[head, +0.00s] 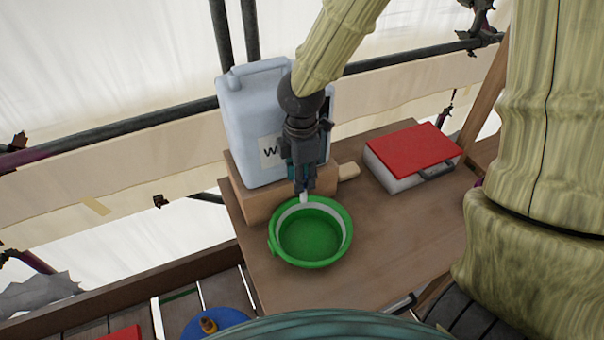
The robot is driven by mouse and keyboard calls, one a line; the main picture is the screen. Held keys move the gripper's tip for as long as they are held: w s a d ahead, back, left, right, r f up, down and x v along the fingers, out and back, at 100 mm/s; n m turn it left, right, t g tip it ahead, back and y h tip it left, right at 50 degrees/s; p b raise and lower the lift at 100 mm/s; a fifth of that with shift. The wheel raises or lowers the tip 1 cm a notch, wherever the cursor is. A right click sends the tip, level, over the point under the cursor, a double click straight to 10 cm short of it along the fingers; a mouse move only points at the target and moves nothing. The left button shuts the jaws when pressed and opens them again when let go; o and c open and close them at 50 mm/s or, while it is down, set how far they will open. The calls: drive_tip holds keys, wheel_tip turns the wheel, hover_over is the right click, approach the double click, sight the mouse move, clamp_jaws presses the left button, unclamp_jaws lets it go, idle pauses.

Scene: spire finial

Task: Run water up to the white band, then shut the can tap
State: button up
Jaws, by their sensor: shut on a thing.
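The water can (250,110), pale blue-white with a partly covered "W" label, stands on a wooden block at the back of the bench. My gripper (303,187) is in front of the can's lower front, pointing down, and is shut on the can tap. Only a small white end of the tap (304,198) shows below the fingers. The green bowl (274,246) sits on the bench right under the tap. A white band (343,228) runs around its inside wall. The floor of the bowl looks green, and I cannot make out a water surface or a stream.
A white box with a red lid (412,146) stands right of the can, and a small pale wooden piece (348,171) lies between them. The wooden bench (390,235) is clear right of the bowl. Scaffold tubes (120,127) run behind. A blue round thing (225,320) is at lower left.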

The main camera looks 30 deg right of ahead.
drive_tip(key=m+p, duration=0.2)
drive_tip(key=m, duration=0.2)
drive_tip(key=shift+r+m, duration=0.1)
drive_tip(key=shift+m, duration=0.3)
drive_tip(key=m+p, duration=0.1)
drive_tip(key=m, duration=0.3)
drive_tip(key=shift+p, duration=0.4)
drive_tip(key=m+p, duration=0.1)
drive_tip(key=m, duration=0.3)
drive_tip(key=shift+m+p, duration=0.3)
drive_tip(key=shift+m, duration=0.1)
drive_tip(key=shift+m+p, duration=0.5)
drive_tip(key=shift+m, duration=1.3)
drive_tip(key=o, duration=1)
